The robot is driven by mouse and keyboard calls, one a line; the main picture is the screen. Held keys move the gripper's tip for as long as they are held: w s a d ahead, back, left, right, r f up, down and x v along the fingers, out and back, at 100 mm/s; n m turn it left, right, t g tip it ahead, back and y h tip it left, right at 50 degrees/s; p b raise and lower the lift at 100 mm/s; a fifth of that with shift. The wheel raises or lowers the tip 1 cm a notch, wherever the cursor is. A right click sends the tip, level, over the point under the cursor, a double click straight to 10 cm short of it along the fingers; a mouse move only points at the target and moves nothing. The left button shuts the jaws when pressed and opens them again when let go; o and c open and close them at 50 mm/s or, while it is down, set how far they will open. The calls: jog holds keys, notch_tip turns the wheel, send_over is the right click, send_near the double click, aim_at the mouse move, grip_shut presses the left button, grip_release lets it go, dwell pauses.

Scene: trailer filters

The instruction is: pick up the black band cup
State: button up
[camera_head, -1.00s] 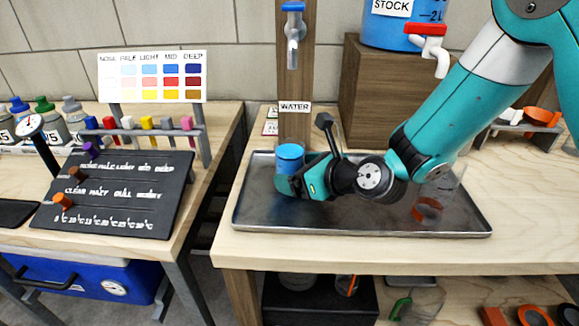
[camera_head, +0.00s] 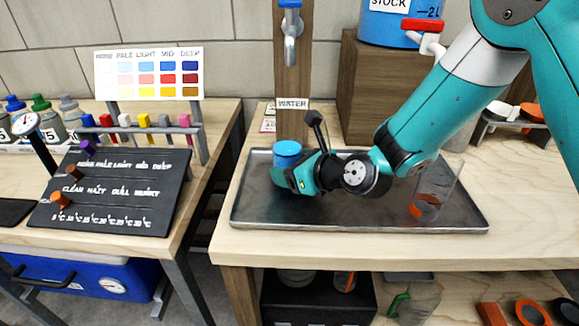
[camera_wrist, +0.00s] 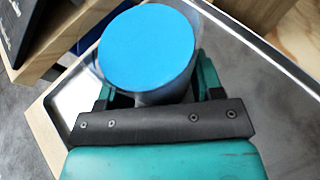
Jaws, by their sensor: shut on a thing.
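A clear cup with bright blue contents (camera_head: 287,152) is at the left back of the metal tray (camera_head: 345,222), below the blue-handled tap. My gripper (camera_head: 288,178) is shut on this cup, coming from the right. The wrist view shows the blue round top (camera_wrist: 147,48) between the teal fingers. The fingers cover the cup's lower side, so I cannot see its band colour. I cannot tell whether its base touches the tray.
A clear cup with an orange band (camera_head: 426,205) stands at the tray's right. The wooden tap post (camera_head: 293,75) rises behind the tray. A blue stock tank (camera_head: 400,28) with a red-handled tap stands on a wooden box (camera_head: 365,85). A black slider board (camera_head: 115,195) is left.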

jog(key=shift+r, duration=0.15)
notch_tip(320, 180, up, 10)
jog(key=p, duration=0.2)
jog(key=shift+f, duration=0.2)
dwell(0.6)
jog(key=shift+s, duration=0.1)
